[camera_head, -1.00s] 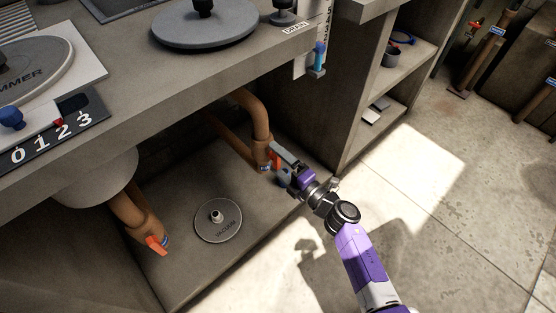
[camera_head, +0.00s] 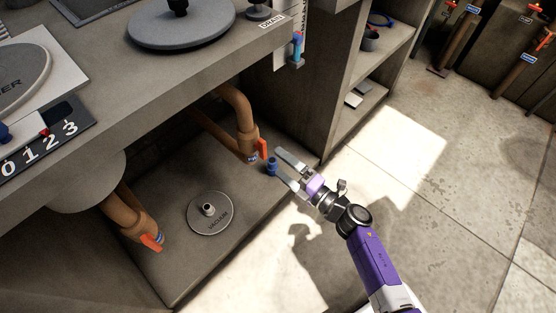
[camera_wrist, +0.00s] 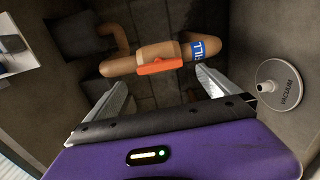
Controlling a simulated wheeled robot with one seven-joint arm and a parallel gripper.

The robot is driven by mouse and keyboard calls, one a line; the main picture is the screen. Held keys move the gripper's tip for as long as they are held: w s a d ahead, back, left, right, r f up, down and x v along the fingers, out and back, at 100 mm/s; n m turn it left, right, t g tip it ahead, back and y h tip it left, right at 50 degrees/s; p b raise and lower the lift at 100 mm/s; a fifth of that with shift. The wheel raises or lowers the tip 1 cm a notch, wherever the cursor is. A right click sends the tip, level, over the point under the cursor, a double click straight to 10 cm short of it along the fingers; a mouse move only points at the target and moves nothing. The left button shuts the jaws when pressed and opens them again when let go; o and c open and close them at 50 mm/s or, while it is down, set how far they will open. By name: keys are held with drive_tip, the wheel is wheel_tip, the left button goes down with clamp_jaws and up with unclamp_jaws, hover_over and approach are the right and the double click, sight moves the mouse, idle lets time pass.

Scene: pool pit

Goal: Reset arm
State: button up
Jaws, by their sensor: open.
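My gripper (camera_head: 278,162) is open and empty, at the right edge of the recess under the counter. Its two grey fingers are apart, and they also show in the wrist view (camera_wrist: 164,82). An orange valve handle (camera_head: 262,148) on a brown pipe (camera_head: 240,108) is just left of the fingers, apart from them. In the wrist view, this orange handle (camera_wrist: 163,66) and the blue FILL label (camera_wrist: 206,50) appear beyond the gap between the fingers. A small blue fitting (camera_head: 271,165) shows close to the fingertips; I cannot tell whether they touch.
A round VACUUM plate (camera_head: 211,213) lies on the recess floor. A second pipe with an orange handle (camera_head: 151,242) stands at the left. The counter (camera_head: 200,72) overhangs the recess. A shelf unit (camera_head: 372,95) stands behind on the right. The tiled floor (camera_head: 470,190) at right is clear.

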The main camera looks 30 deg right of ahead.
idle(0.5)
drive_tip(key=s+d+r+m+t+h, duration=0.25)
drive_tip(key=s+r+m+h, duration=0.2)
drive_tip(key=r+m, duration=0.45)
drive_tip(key=s+a+r+m+g, duration=0.2)
drive_tip(key=s+r+m, duration=0.15)
drive_tip(key=s, duration=0.65)
drive_tip(key=s+a+r+m+g+h, duration=0.15)
drive_tip(key=s+m, duration=0.35)
drive_tip(key=s, duration=0.5)
drive_tip(key=s+a+r+m+g, duration=0.15)
drive_tip(key=s+r+m, duration=0.25)
drive_tip(key=s, duration=0.7)
wheel_tip(320, 180, up, 25)
drive_tip(key=w+p, duration=0.1)
drive_tip(key=p, duration=2.4)
drive_tip(key=shift+a, duration=0.2)
